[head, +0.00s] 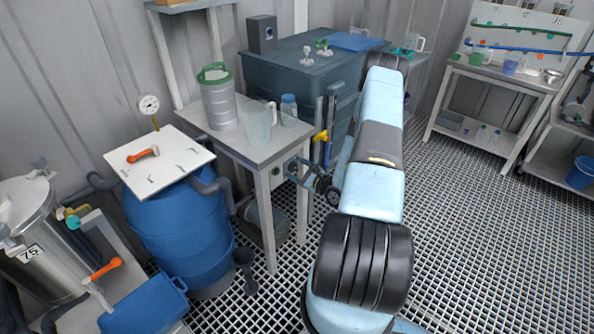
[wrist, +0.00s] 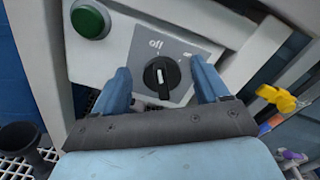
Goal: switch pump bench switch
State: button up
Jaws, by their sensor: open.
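The pump bench switch (wrist: 161,77) is a round black rotary knob with a white mark, on a grey plate. The plate reads "off" at upper left; a second label at the right is too small to read surely. The knob's white mark runs roughly upright in the wrist view, nearer the "off" side. My gripper (wrist: 160,66) is open, its two blue fingers on either side of the knob, with gaps between them and it. Whether the fingertips touch the plate cannot be told. In the head view my arm reaches to the bench's (head: 262,150) right side and largely hides the switch.
A green push button (wrist: 89,21) sits left of the switch. A yellow valve handle (wrist: 277,98) is to the right; it also shows in the head view (head: 320,136). A pitcher (head: 258,124) and a lidded canister (head: 218,100) stand on the bench. A blue barrel (head: 180,230) stands left.

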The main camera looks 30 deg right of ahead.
jog(key=v, duration=1.3)
jog(key=shift+s, duration=0.4)
jog(key=shift+d, duration=0.1)
jog(key=a+r+n+g+y, duration=0.4)
jog(key=a+r+n+g, duration=0.5)
jog(key=r, duration=0.5)
jog(key=a+r+n+g+y, duration=0.3)
jog(key=a+r+n+g, duration=0.25)
jog(key=a+r, duration=0.7)
jog(key=s+a+r+n+t+h, duration=0.3)
jog(key=s+r+n+h, duration=0.8)
jog(key=s+r, duration=1)
jog(key=shift+a+r+h, duration=0.25)
jog(key=shift+r+h, duration=0.85)
jog(key=shift+r, duration=0.45)
